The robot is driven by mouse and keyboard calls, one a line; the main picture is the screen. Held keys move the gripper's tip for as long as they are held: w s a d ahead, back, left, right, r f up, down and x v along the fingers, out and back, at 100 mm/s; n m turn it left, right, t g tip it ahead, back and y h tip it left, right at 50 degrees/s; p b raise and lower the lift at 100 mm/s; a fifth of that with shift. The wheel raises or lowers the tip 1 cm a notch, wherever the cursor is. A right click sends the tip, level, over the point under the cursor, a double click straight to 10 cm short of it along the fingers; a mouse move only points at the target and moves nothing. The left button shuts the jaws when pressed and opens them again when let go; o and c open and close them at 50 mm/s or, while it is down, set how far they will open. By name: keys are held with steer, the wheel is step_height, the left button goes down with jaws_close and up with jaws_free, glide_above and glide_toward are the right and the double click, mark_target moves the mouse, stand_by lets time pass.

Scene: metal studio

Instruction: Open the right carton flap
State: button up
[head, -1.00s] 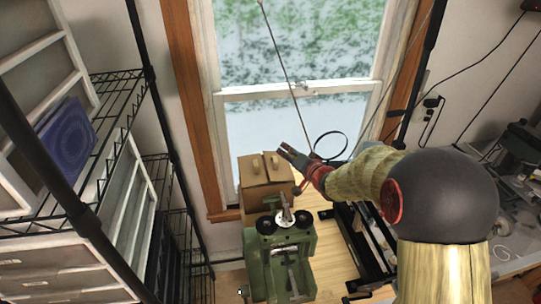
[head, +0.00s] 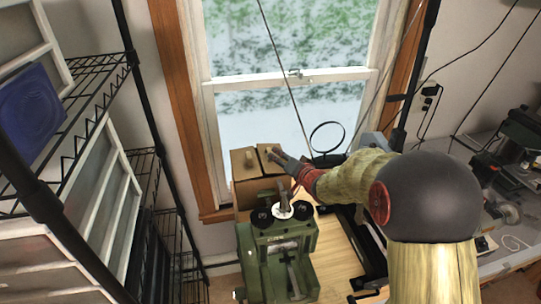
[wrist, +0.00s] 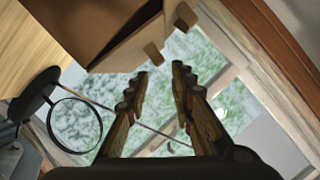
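The brown carton (head: 247,192) stands on the wooden table below the window. Its left flap (head: 242,168) and right flap (head: 270,165) lie side by side on top, with a thin dark line between them. Each flap carries a small tan knob. My gripper (head: 272,154) is at the carton's right side, its tips overlapping the right flap. In the wrist view the gripper (wrist: 159,70) is open and empty, fingertips just short of the nearer knob (wrist: 153,52). The other knob (wrist: 185,18) is farther up, on the carton (wrist: 95,20). I cannot tell whether a finger touches the carton.
A green machine (head: 278,255) stands directly in front of the carton. A black ring on a stand (head: 326,138) is behind my gripper, near the window (head: 290,120). Wire shelving (head: 85,90) with a blue object (head: 30,110) fills the left. Bare wooden tabletop (head: 338,262) shows right of the machine.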

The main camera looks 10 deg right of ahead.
steer(key=b+x, duration=0.1)
steer(key=x, duration=0.6)
steer(key=shift+w+a+f, duration=0.1)
steer(key=shift+w+f, duration=0.05)
steer(key=shift+c, duration=0.4)
jaws_close()
stand_by(0.4)
